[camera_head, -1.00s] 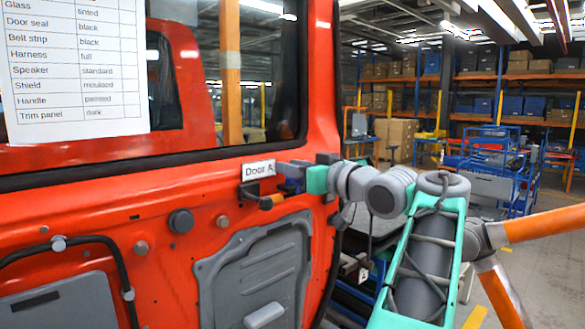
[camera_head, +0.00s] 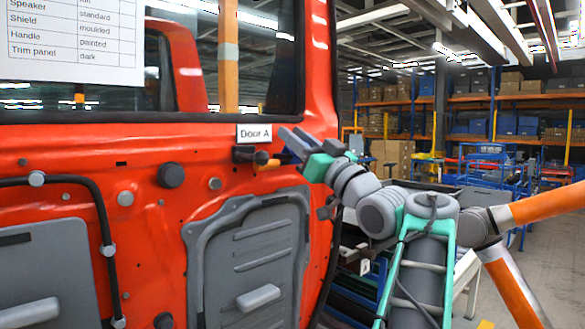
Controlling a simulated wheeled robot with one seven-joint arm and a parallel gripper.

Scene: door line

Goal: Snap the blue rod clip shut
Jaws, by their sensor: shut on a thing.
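The red door carries a small black latch block (camera_head: 243,154) with an orange part (camera_head: 264,162) beside it, under the label "Door A" (camera_head: 254,133). A small dark blue piece, which looks like the blue rod clip (camera_head: 289,158), shows just right of the orange part. My gripper (camera_head: 290,142), with grey fingers and a teal body, comes in from the right and slants up to the left. Its fingers are close together at the clip, shut on it. The fingers and gripper body partly hide the clip, so its exact closure cannot be told.
The red door panel (camera_head: 140,235) fills the left, with a grey cover (camera_head: 255,262), a black cable (camera_head: 103,215) and round plugs. A printed sheet (camera_head: 75,40) hangs on the window. Shelving racks and carts stand far right; floor there is open.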

